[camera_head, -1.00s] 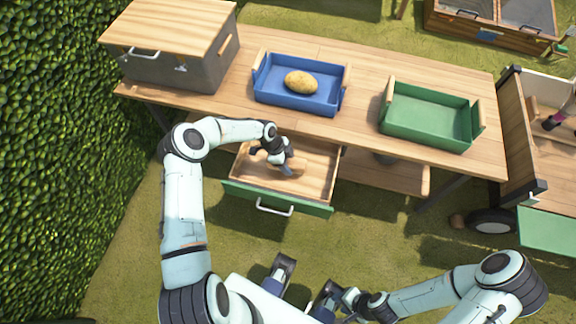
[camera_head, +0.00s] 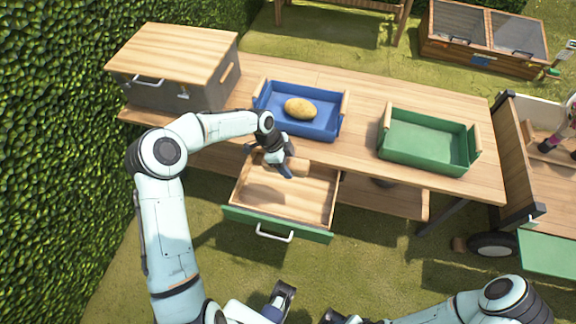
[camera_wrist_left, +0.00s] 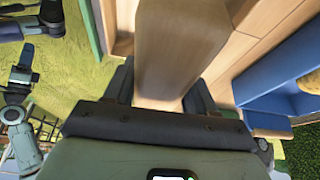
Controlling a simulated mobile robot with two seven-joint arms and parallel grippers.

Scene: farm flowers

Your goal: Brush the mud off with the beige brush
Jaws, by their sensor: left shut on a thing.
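My left gripper (camera_head: 284,166) is shut on the handle-like wooden part of the beige brush (camera_head: 298,167), just above the open drawer. In the left wrist view the brush's pale wooden body (camera_wrist_left: 180,45) stands between the fingers; no bristles can be made out. A yellow-brown potato (camera_head: 300,109) lies in the blue tray (camera_head: 322,132) on the table, behind the gripper. At this size I cannot make out mud on it. My right arm is low at the bottom right in the head view; whether its gripper is open or shut is unclear.
The wooden drawer (camera_head: 310,205) with a green front is pulled out below the table (camera_head: 355,140). An empty green tray (camera_head: 425,162) stands to the right. A grey box with a wooden lid (camera_head: 175,50) stands at the left, near a hedge (camera_head: 50,150).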

